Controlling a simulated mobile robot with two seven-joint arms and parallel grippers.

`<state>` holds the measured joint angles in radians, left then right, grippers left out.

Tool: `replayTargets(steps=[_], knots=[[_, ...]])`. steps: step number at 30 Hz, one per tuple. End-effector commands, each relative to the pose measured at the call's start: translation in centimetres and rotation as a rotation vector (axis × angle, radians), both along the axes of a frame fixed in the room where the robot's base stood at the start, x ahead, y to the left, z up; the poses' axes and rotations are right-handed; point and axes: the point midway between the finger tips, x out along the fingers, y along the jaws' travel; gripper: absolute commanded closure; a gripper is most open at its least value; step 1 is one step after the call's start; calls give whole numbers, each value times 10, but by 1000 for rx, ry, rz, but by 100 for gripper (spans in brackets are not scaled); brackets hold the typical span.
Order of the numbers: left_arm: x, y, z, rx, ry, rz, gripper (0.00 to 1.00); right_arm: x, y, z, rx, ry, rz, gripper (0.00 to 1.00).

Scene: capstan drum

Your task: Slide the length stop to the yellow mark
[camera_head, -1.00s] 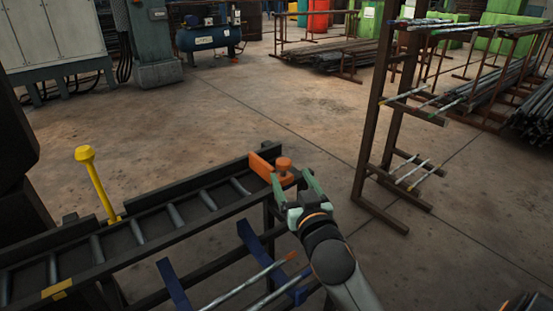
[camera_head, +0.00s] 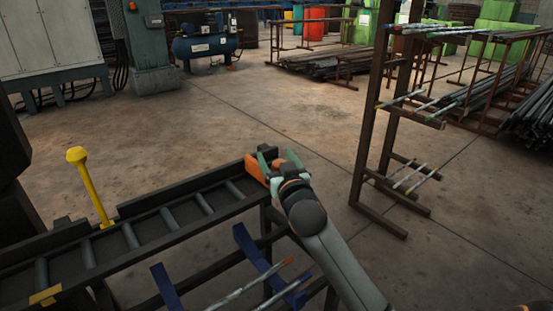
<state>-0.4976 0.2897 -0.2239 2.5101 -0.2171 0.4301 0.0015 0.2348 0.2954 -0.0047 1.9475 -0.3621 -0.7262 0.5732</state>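The orange length stop (camera_head: 256,169) sits at the right end of the dark roller track (camera_head: 150,233). The yellow mark (camera_head: 46,296) is a band on the track's near rail, far to the left at the lower edge. My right gripper (camera_head: 271,160) is at the length stop, with its green fingers around the stop's orange knob. The knob is mostly hidden by the gripper and wrist, so I cannot tell whether the fingers are closed on it. My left gripper is out of view.
A yellow lever (camera_head: 90,185) stands up behind the track. Blue brackets (camera_head: 258,247) with rods lie below the front rail. A brown rod rack (camera_head: 375,130) stands to the right. Open floor (camera_head: 270,110) lies behind the track.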

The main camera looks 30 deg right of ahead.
Motion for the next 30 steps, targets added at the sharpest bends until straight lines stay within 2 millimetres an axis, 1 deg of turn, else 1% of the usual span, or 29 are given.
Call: replayTargets(steps=[1, 2, 20, 21, 30], knots=[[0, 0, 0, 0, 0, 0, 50, 0, 0, 0, 0, 0, 0, 28], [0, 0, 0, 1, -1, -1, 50, 0, 0, 0, 0, 0, 0, 31], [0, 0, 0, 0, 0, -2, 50, 0, 0, 0, -1, 0, 0, 99], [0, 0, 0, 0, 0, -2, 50, 0, 0, 0, -1, 0, 0, 100], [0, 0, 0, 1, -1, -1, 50, 0, 0, 0, -1, 0, 0, 100]])
